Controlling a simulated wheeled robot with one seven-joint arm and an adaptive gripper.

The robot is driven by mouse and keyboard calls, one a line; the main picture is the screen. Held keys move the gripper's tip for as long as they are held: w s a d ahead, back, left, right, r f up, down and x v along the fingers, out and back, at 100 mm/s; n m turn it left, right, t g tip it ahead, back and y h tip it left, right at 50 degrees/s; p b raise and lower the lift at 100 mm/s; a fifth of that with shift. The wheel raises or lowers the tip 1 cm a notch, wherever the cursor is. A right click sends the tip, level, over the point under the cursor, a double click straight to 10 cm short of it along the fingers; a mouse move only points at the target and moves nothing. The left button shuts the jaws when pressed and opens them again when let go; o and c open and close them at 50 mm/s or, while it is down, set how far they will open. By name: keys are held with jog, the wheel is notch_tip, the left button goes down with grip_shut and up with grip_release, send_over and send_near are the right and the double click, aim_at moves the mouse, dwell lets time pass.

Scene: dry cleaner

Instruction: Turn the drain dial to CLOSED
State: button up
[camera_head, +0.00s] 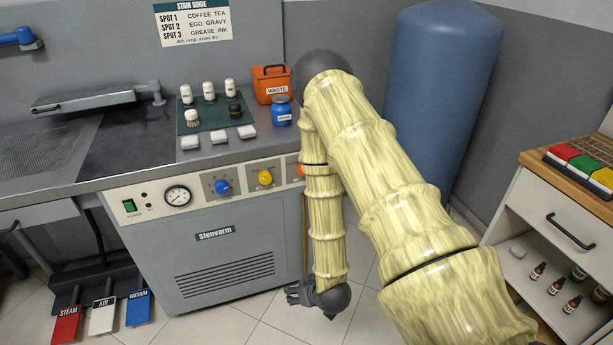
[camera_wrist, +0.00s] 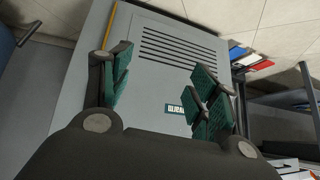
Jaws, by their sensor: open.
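The grey Stenvarm cabinet (camera_head: 222,262) has a control panel with a blue dial (camera_head: 222,187), a yellow dial (camera_head: 265,177) and an orange dial (camera_head: 300,171). The orange dial is partly hidden behind my arm. The dial labels are too small to read, so I cannot tell which is the drain dial or its setting. My gripper (camera_head: 291,293) is low by the cabinet's bottom right corner, well below the dials. In the wrist view my gripper (camera_wrist: 160,76) is open and empty, its green-padded fingers apart before the vented cabinet front (camera_wrist: 150,85). No dial shows there.
A pressure gauge (camera_head: 177,198) and a green switch (camera_head: 129,206) sit left on the panel. Steam, air and vacuum pedals (camera_head: 102,315) are on the floor at left. A blue tank (camera_head: 440,90) stands behind my arm. A drawer cabinet (camera_head: 545,215) is at right.

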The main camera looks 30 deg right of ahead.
jog(key=w+d+r+m+t+h+b, duration=0.25)
jog(key=w+d+r+t, duration=0.75)
jog(key=w+d+r, duration=0.85)
jog(key=w+d+p, duration=0.1)
jog(key=w+p, duration=0.1)
jog(key=w, duration=0.7)
jog(key=shift+w+d+f, duration=0.25)
jog(key=shift+w+d, duration=0.05)
jog(key=shift+d, duration=0.05)
jog(key=shift+n, duration=0.25)
jog(key=c, duration=1)
